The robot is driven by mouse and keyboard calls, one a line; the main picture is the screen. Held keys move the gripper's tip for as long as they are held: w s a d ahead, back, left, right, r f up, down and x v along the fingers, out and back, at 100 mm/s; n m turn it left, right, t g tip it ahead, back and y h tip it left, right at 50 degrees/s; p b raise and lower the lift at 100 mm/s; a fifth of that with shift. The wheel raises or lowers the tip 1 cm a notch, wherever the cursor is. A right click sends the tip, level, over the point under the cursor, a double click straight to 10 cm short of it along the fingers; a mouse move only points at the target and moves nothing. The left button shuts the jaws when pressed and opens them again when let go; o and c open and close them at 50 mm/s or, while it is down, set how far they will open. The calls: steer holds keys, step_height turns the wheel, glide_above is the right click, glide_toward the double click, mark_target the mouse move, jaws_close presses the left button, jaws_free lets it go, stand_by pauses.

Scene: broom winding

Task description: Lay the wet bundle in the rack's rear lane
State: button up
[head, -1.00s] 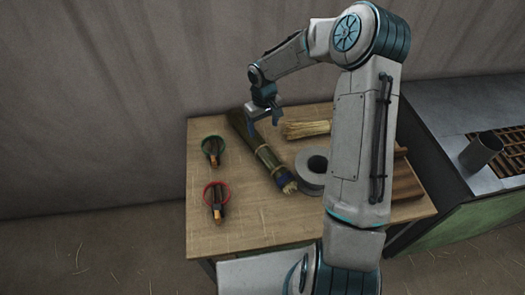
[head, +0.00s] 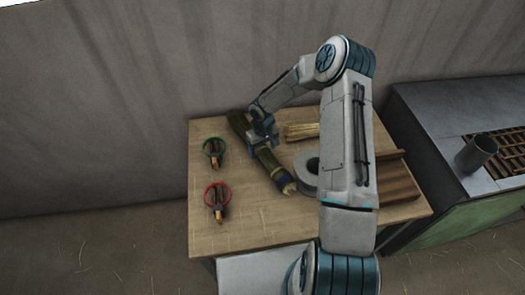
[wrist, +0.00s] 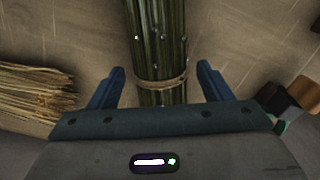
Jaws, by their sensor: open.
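The wet bundle (head: 273,170) is a long dark green sheaf lying slantwise on the table. In the wrist view the bundle (wrist: 157,35) shows water drops and a tan tie band. My gripper (head: 262,142) is over its middle. In the wrist view my gripper (wrist: 160,72) is open, one finger on each side of the bundle near the band, with gaps between. A brown wooden piece with raised edges (head: 398,182), seemingly the rack, sits at the table's right end. My arm hides its left part, and I cannot clearly make out its lanes.
A pale straw bundle (head: 302,131) lies right of the wet one. A grey spool (head: 306,172) stands close to the wet bundle's near end. Tools sit with a green ring (head: 214,146) and a red ring (head: 217,194) at left. A metal cup (head: 474,154) stands on the right-hand bench.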

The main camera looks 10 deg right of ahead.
steer(key=shift+f, duration=0.8)
steer(key=c, duration=1.1)
steer(key=shift+c, duration=0.4)
steer(key=shift+r, duration=0.1)
